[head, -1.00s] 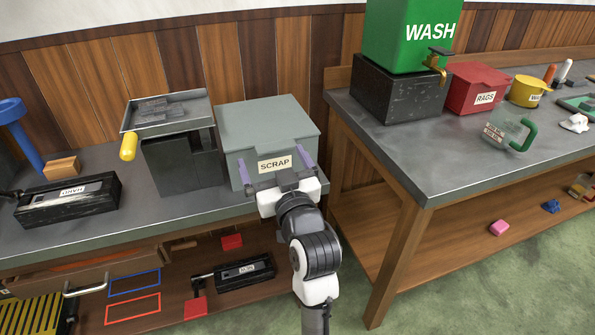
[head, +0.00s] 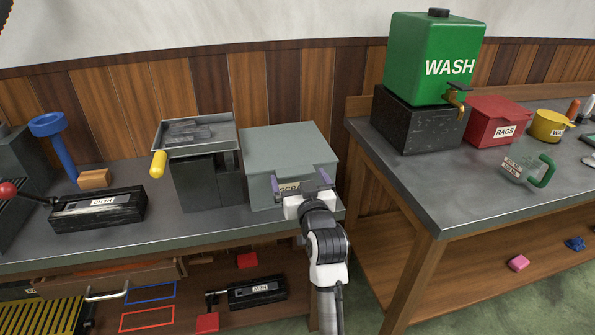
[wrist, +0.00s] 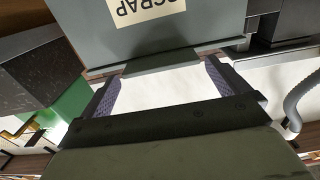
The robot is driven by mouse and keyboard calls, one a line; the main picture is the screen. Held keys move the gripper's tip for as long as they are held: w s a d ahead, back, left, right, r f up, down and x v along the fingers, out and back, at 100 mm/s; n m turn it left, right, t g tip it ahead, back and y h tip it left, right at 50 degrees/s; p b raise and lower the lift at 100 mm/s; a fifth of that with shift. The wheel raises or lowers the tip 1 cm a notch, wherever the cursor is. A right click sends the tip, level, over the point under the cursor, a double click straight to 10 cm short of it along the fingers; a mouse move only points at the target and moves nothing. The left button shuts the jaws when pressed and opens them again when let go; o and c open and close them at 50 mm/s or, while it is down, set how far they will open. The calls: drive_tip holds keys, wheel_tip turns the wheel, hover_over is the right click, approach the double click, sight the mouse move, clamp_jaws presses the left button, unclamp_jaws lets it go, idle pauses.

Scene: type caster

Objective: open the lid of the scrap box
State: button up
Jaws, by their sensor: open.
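The scrap box (head: 262,188) is a grey box on the left bench, its flat lid (head: 285,146) shut. Its SCRAP label (head: 289,188) is partly hidden behind my gripper in the head view. The label (wrist: 147,10) also shows at the top of the wrist view. My gripper (head: 300,181) is at the box's front, just below the lid's front edge. In the wrist view my gripper (wrist: 163,72) is open, with a purple-padded finger on each side of the lid's front lip (wrist: 160,60). I cannot tell whether the fingers touch the lip.
A grey machine with a yellow handle (head: 158,163) stands close left of the box. To the right, beyond a gap between benches, are a black block (head: 415,120) under a green WASH tank (head: 430,60) and a red RAGS box (head: 495,122). Wooden panelling stands behind.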

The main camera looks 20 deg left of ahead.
drive_tip(key=shift+x, duration=1.05)
